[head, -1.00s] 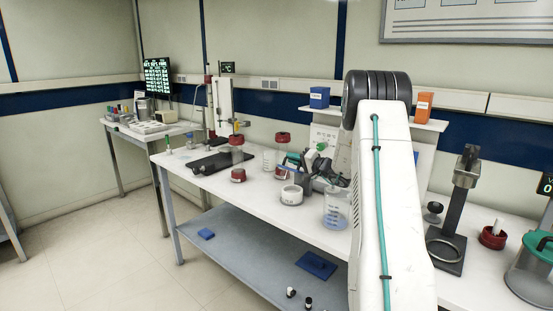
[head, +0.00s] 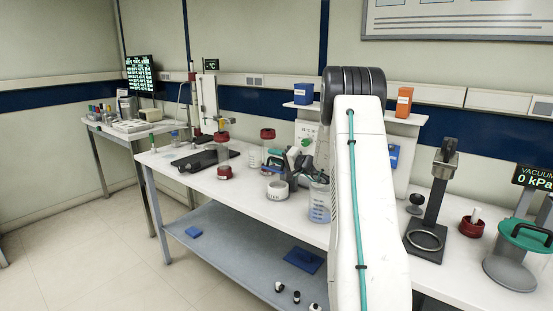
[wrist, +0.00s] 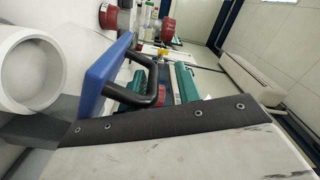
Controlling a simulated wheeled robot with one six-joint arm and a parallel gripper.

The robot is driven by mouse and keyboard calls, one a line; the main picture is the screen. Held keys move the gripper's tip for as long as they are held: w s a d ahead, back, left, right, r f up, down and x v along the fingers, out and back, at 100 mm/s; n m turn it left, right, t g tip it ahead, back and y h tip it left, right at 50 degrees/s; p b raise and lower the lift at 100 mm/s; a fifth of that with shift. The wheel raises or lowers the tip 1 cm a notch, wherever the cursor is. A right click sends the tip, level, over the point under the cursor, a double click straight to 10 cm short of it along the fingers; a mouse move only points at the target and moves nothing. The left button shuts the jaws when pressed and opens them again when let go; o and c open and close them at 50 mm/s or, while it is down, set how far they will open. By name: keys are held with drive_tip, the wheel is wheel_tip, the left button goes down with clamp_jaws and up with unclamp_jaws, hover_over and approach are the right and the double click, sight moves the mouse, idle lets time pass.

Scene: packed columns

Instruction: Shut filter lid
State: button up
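A blue plate (wrist: 104,74) with a black bar handle (wrist: 140,92) stands raised beside a grey block (wrist: 30,129) in the wrist view; I cannot tell which of the two the task means. My gripper (head: 303,163) is over the middle of the bench, left of my arm and away from the teal lid. Its fingers are not clear, so its opening cannot be read.
A white open cup (head: 277,190) stands near my gripper; it is large in the wrist view (wrist: 32,70). A ring stand (head: 430,205) and a red dish (head: 472,226) stand between my arm and the teal-lidded vessel. Red-capped jars crowd the bench. The floor at left is clear.

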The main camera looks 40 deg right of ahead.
sight(277, 168)
drive_tip(key=shift+s+d, duration=0.1)
drive_tip(key=shift+d, duration=0.05)
drive_tip(key=shift+r, duration=0.3)
wheel_tip(277, 168, up, 3)
drive_tip(key=shift+f, duration=0.1)
drive_tip(key=shift+s+a+r, duration=0.25)
drive_tip(key=shift+s+a, duration=0.15)
drive_tip(key=shift+s, duration=0.3)
drive_tip(key=s+a+r, duration=0.1)
drive_tip(key=s+a, duration=0.6)
drive_tip(key=s, duration=0.5)
drive_tip(key=shift+s, duration=0.25)
drive_tip(key=shift+a, duration=0.1)
